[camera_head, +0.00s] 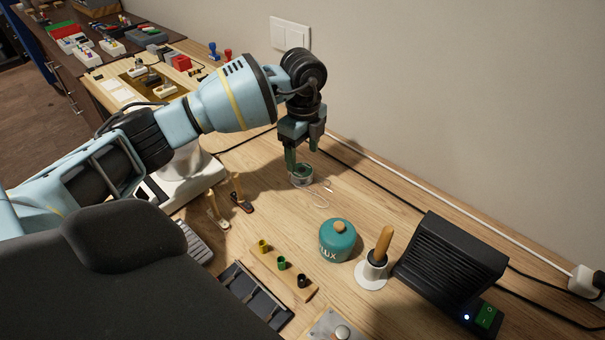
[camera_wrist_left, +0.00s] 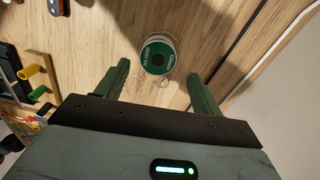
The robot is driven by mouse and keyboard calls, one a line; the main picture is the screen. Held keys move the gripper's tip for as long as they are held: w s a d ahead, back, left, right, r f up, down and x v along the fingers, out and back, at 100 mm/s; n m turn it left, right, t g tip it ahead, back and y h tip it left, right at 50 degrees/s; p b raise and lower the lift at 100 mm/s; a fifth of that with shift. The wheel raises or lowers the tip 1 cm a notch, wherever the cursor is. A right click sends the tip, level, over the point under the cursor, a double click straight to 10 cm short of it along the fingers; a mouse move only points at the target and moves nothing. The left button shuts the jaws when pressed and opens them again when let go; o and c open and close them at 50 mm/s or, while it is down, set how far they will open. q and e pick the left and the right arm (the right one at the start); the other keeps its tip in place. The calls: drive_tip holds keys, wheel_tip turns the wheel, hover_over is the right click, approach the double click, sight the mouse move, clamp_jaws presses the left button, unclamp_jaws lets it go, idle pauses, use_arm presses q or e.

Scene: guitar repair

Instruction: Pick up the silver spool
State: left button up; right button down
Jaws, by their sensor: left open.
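The silver spool (camera_head: 301,180) stands on the wooden workbench below my left gripper, with a loose strand of wire beside it. In the left wrist view the spool (camera_wrist_left: 157,55) shows a green label with a dark centre hole. My left gripper (camera_head: 303,165) points down just above the spool. Its green fingers are apart, and in the left wrist view (camera_wrist_left: 160,80) the spool appears between and slightly beyond the fingertips. Nothing is held. Whether the fingers touch the spool cannot be told. My right gripper is not in view.
A teal flux jar (camera_head: 337,240), a wooden-handled tool in a white stand (camera_head: 375,262) and a black box-shaped unit (camera_head: 450,262) stand to the right. A wooden block with coloured spools (camera_head: 283,270) lies in front. A white cable runs along the wall.

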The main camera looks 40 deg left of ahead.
sight(302, 170)
use_arm(q)
drive_tip(key=shift+s+f, duration=0.15)
drive_tip(key=shift+f, duration=2.4)
drive_tip(key=c, duration=0.9)
drive_tip(key=shift+r, duration=0.1)
wheel_tip(302, 170, up, 10)
drive_tip(key=shift+f, duration=0.1)
